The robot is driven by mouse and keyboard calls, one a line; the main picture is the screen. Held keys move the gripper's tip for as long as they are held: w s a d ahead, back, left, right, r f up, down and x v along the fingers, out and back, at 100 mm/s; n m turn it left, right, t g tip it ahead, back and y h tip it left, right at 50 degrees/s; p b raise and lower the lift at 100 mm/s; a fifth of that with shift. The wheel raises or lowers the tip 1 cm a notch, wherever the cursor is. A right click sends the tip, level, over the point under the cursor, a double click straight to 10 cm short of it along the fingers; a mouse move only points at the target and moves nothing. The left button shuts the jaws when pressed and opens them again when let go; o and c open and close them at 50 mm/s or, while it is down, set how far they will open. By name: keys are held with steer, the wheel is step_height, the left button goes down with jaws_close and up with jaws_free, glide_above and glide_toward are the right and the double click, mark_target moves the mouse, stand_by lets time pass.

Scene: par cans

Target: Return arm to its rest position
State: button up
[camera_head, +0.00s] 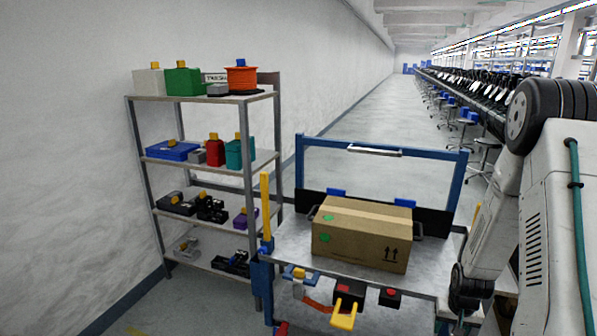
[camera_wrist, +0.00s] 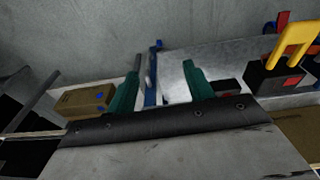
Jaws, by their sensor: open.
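My gripper (camera_wrist: 160,88) shows in the wrist view as two dark green fingers set well apart, with nothing between them. Behind the gap is the grey metal surface of a cart. My arm (camera_head: 492,240) is at the right of the head view, bent downward beside the cart (camera_head: 300,262); its fingers are not clearly seen there.
A cardboard box (camera_head: 361,235) sits on the cart, left of my arm, and shows in the wrist view (camera_wrist: 88,101). A black-red thing with a yellow handle (camera_head: 346,305) is at the cart's front. A loaded shelf (camera_head: 204,97) stands left. The aisle behind is clear.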

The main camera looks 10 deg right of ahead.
steer(key=s+a+r+n, duration=0.2)
steer(key=s+a+r, duration=0.5)
steer(key=r, duration=0.6)
steer(key=s+a+r+n, duration=0.2)
steer(key=s+a+r, duration=0.4)
steer(key=a+r, duration=0.4)
steer(key=s+a+r+n+y, duration=0.1)
steer(key=s+a+r, duration=0.6)
steer(key=r, duration=0.8)
steer(key=a, duration=0.2)
steer(key=shift+s+a+r+n, duration=0.3)
steer(key=shift+s+a+n, duration=0.05)
steer(key=shift+n, duration=0.05)
